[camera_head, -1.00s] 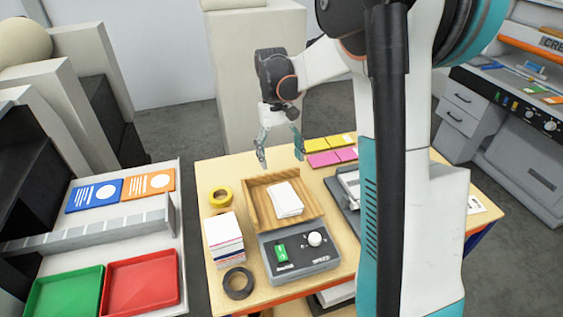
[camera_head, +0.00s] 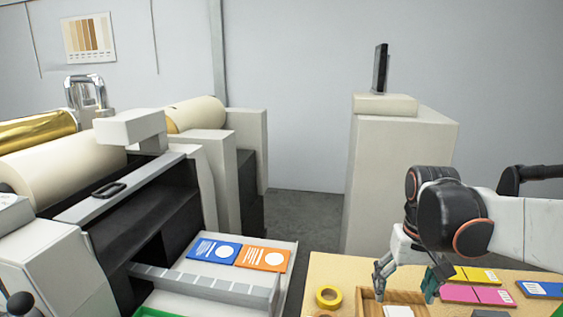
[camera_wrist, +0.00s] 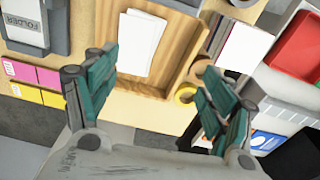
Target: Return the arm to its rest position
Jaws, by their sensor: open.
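My gripper (camera_head: 408,280) is at the lower right of the head view, above the table near the wooden tray. In the wrist view my gripper (camera_wrist: 155,92) shows its two teal-padded fingers spread wide with nothing between them. The wooden tray (camera_wrist: 172,58) with white papers (camera_wrist: 140,42) inside lies below it, beyond the fingertips. The papers also show at the bottom edge of the head view (camera_head: 398,311). My arm reaches in from the right of the head view.
A yellow tape roll (camera_head: 328,297) is left of the wooden tray. Pink cards (camera_head: 460,293) and yellow cards (camera_head: 474,274) lie to its right. Blue (camera_head: 214,249) and orange (camera_head: 263,258) cards lie on the machine's tray at left. A beige pedestal (camera_head: 395,175) stands behind the table.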

